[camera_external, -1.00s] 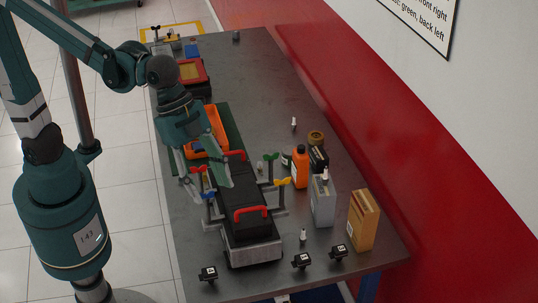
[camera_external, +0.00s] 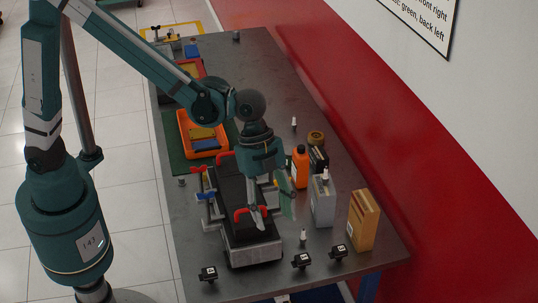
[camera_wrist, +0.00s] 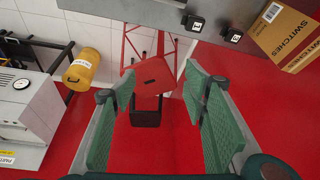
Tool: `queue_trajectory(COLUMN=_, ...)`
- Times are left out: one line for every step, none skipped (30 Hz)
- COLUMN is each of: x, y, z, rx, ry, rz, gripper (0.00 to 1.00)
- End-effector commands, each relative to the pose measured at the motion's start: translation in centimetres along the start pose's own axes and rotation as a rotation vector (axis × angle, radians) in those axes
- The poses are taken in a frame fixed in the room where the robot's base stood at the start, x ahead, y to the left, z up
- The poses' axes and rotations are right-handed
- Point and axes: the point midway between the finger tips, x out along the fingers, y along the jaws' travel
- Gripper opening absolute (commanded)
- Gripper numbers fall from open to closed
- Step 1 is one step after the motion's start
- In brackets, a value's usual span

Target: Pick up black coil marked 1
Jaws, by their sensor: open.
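Three small black coils with white labels stand near the front end of the workbench: a left coil (camera_external: 208,273), a middle coil (camera_external: 301,261) and a right coil (camera_external: 338,251). The labels are too small to read, so I cannot tell which is marked 1. Two coils show at the top of the wrist view, one nearer the middle (camera_wrist: 195,23) and one farther right (camera_wrist: 232,35). My gripper (camera_external: 273,212) is open above the right side of the black engine block. In the wrist view its green fingers (camera_wrist: 160,75) are apart with nothing held between them.
The black engine block (camera_external: 234,190) with red handles lies behind the coils. An orange bottle (camera_external: 300,167), a grey can (camera_external: 323,203) and a switches box (camera_external: 362,219) stand to the right. An orange tray (camera_external: 202,143) is farther back. The bench front is clear between the left and middle coils.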

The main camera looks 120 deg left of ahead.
Motion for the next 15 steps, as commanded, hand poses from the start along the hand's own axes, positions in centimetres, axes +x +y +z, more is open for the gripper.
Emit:
queue_trajectory(x=1.1, y=-0.9, z=0.3, rx=0.008, ry=-0.001, rz=0.006, gripper=0.44)
queue_trajectory(x=1.6, y=-1.3, z=0.4, rx=0.016, ry=-0.001, rz=0.01, gripper=0.44)
queue_trajectory(x=2.2, y=-1.9, z=0.6, rx=0.025, ry=0.0, rz=0.016, gripper=0.44)
queue_trajectory(x=2.8, y=-2.4, z=0.7, rx=0.032, ry=0.0, rz=0.02, gripper=0.44)
queue_trajectory(x=3.3, y=-2.8, z=0.9, rx=0.039, ry=0.001, rz=0.024, gripper=0.44)
queue_trajectory(x=4.0, y=-3.4, z=1.1, rx=0.047, ry=0.002, rz=0.03, gripper=0.44)
queue_trajectory(x=4.5, y=-3.8, z=1.3, rx=0.055, ry=0.002, rz=0.035, gripper=0.44)
queue_trajectory(x=5.1, y=-4.3, z=1.5, rx=0.062, ry=0.003, rz=0.039, gripper=0.44)
queue_trajectory(x=5.8, y=-4.8, z=1.7, rx=0.072, ry=0.004, rz=0.044, gripper=0.44)
queue_trajectory(x=6.3, y=-5.3, z=1.9, rx=0.079, ry=0.005, rz=0.048, gripper=0.44)
queue_trajectory(x=6.9, y=-5.7, z=2.1, rx=0.086, ry=0.005, rz=0.052, gripper=0.44)
queue_trajectory(x=7.6, y=-6.2, z=2.4, rx=0.095, ry=0.007, rz=0.058, gripper=0.44)
queue_trajectory(x=8.1, y=-6.6, z=2.6, rx=0.102, ry=0.008, rz=0.062, gripper=0.44)
queue_trajectory(x=8.5, y=-7.0, z=2.8, rx=0.109, ry=0.009, rz=0.066, gripper=0.44)
queue_trajectory(x=9.2, y=-7.4, z=3.0, rx=0.117, ry=0.011, rz=0.071, gripper=0.44)
